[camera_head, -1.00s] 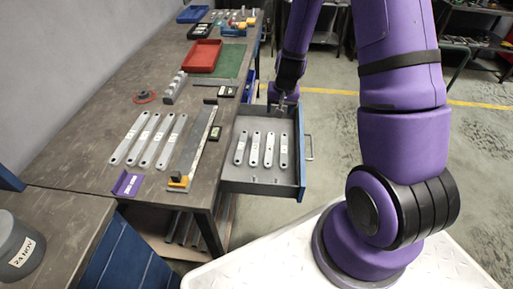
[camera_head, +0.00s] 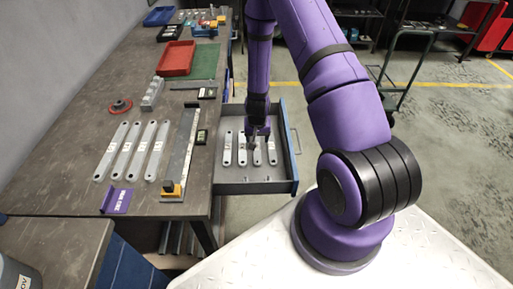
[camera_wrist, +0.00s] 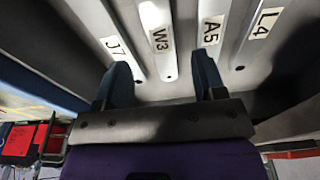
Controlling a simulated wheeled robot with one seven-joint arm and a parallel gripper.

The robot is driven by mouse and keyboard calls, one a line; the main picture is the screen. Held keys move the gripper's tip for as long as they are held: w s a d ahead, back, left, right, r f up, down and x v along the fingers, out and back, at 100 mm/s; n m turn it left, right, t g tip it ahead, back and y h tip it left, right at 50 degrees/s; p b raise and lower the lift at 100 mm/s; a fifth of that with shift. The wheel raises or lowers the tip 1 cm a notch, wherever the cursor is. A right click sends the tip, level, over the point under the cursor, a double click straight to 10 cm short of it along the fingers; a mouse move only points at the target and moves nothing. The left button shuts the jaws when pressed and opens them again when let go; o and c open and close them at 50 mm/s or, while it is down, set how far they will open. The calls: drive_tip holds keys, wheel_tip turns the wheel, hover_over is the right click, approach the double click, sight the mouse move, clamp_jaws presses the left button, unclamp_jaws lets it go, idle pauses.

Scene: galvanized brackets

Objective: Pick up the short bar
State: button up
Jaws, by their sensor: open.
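Several short grey bars (camera_head: 228,150), each with a white label, lie side by side in the open drawer (camera_head: 255,188). In the wrist view they read J7 (camera_wrist: 118,49), W3 (camera_wrist: 160,45), A5 (camera_wrist: 206,38) and L4 (camera_wrist: 260,28). My gripper (camera_head: 253,145) is over the drawer, above the middle bars, and covers part of them in the head view. In the wrist view my gripper (camera_wrist: 163,82) is open, with the end of the W3 bar showing between its fingers and nothing held.
Several longer labelled bars (camera_head: 130,150) lie on the bench (camera_head: 60,180) to the left. A long steel rule (camera_head: 182,145), a purple angle piece (camera_head: 117,201) and a red tray (camera_head: 177,58) also lie there. The drawer's walls surround the short bars.

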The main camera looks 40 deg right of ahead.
sight(257, 147)
drive_tip(key=shift+w+d+f, duration=0.1)
drive_tip(key=shift+w+f, duration=0.05)
drive_tip(key=shift+f, duration=0.75)
drive_tip(key=shift+w+d+f, duration=0.1)
drive_tip(key=shift+w+f, duration=0.05)
drive_tip(key=shift+f, duration=0.75)
drive_tip(key=shift+w+d+f, duration=0.1)
drive_tip(key=shift+w+f, duration=0.05)
drive_tip(key=shift+f, duration=0.75)
drive_tip(key=c, duration=1.1)
